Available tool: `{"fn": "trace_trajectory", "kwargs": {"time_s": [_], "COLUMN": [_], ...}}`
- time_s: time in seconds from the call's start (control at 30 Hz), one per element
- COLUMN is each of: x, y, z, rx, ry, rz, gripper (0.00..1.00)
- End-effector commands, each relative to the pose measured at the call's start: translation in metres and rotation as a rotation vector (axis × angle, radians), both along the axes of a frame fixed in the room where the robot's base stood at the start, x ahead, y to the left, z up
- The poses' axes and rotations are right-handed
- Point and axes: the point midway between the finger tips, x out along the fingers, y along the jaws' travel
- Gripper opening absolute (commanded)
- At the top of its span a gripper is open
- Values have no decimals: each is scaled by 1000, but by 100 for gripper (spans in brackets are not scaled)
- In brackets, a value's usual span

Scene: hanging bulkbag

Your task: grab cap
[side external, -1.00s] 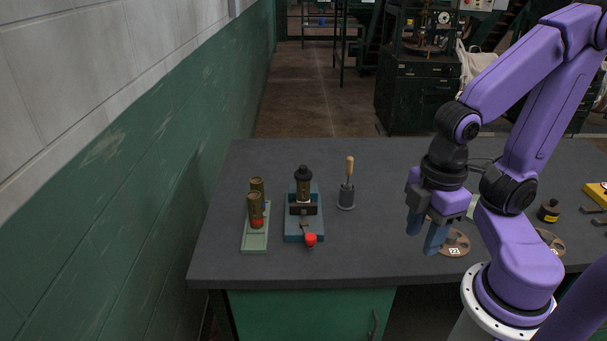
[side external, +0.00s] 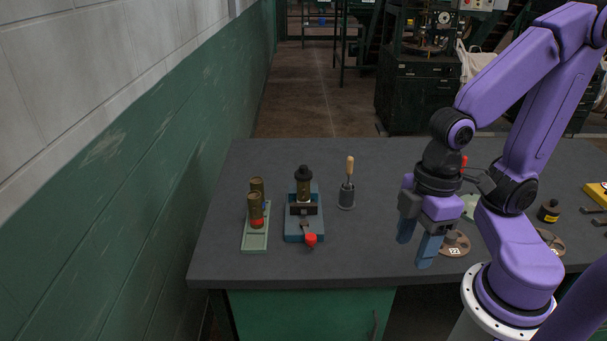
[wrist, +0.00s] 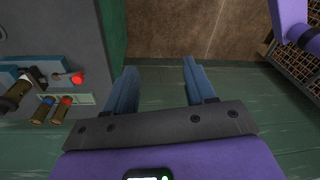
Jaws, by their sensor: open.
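My gripper (side external: 414,250) is open and empty, well to the right of the vise, with its blue fingers pointing down. In the wrist view the open fingers (wrist: 159,68) have only floor between them. A black cap-like top (side external: 304,172) sits on an upright brass cylinder (side external: 303,190) held in a small blue-grey vise (side external: 305,227) with a red knob (side external: 310,239). Two more brass cylinders (side external: 256,205) stand in a pale green tray (side external: 255,242) left of the vise. In the wrist view, their ends show blue (wrist: 47,100) and red (wrist: 66,101).
A wooden-handled tool (side external: 350,167) stands in a grey holder (side external: 346,197) right of the vise. Round brown discs (side external: 457,247) and a dark bottle (side external: 548,211) lie farther right. The wall is left of the bench (side external: 250,160). Bench space between holder and gripper is clear.

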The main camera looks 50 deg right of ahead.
Motion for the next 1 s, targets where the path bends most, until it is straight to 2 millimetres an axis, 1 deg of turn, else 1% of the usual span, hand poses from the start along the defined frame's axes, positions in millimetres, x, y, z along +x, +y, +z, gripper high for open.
{"fn": "trace_trajectory", "kwargs": {"time_s": [0.13, 0.23, 0.33, 0.4, 0.47, 0.5, 0.57, 0.6, 0.67, 0.7, 0.77, 0.8, 0.9, 1.0], "x": [16, 36, 63, 84, 103, 117, 136, 149, 167, 178, 193, 201, 215, 221], "y": [38, 60, 73, 76, 75, 72, 64, 56, 42, 31, 12, -2, -35, -61], "z": [-12, -18, -24, -27, -30, -32, -34, -36, -37, -38, -39, -38, -35, -30], "rx": [169, 284, 379, 433, 470, 491, 514, 524, 531, 530, 519, 509, 467, 424], "ry": [2, -29, -83, -139, -195, -238, -310, -363, -450, -513, -611, -678, -837, -964], "rz": [-149, -277, -416, -519, -607, -666, -756, -814, -898, -951, -1028, -1074, -1165, -1223], "gripper": [55, 55, 55, 55, 55, 55, 55, 55, 55, 55, 55, 55, 55, 55]}}
